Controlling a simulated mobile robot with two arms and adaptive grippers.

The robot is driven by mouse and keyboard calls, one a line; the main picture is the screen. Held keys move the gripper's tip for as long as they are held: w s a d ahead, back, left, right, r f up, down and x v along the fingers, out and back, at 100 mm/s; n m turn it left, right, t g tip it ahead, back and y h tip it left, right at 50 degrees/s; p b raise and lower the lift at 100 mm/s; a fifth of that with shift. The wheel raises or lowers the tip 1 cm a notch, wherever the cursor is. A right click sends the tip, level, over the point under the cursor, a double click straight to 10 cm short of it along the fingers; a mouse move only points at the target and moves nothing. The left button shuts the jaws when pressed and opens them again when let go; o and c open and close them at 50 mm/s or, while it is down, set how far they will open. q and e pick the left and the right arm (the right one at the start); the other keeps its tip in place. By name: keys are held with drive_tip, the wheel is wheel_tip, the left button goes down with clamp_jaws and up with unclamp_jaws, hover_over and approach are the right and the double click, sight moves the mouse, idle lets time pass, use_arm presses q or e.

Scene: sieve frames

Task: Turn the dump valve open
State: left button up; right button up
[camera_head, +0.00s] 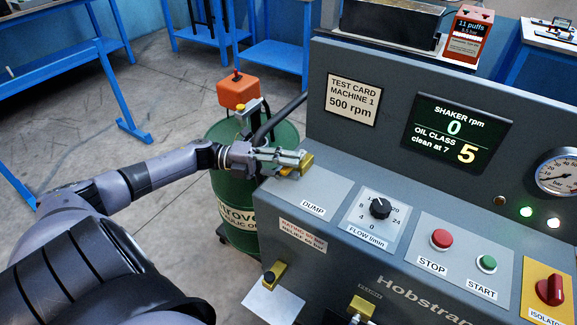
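The dump valve (306,163) is a small brass-yellow fitting at the left end of the grey console, just above the label DUMP. My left gripper (290,160) reaches in from the left and its fingertips are at the valve, overlapping it in this view. The fingers hide much of the valve, so its handle's position is unclear. I cannot tell whether the fingers are closed on it or only beside it. My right gripper is not in view.
The console (330,185) carries a flow knob (380,208), a red stop button (441,239), a green start button (486,263) and a red isolator (550,290). A green drum (238,190) stands beneath my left forearm.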

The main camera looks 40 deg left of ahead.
use_arm(q)
drive_tip(key=v, duration=1.1)
drive_tip(key=shift+s+a, duration=0.2)
drive_tip(key=shift+a, duration=0.15)
drive_tip(key=shift+f, duration=0.1)
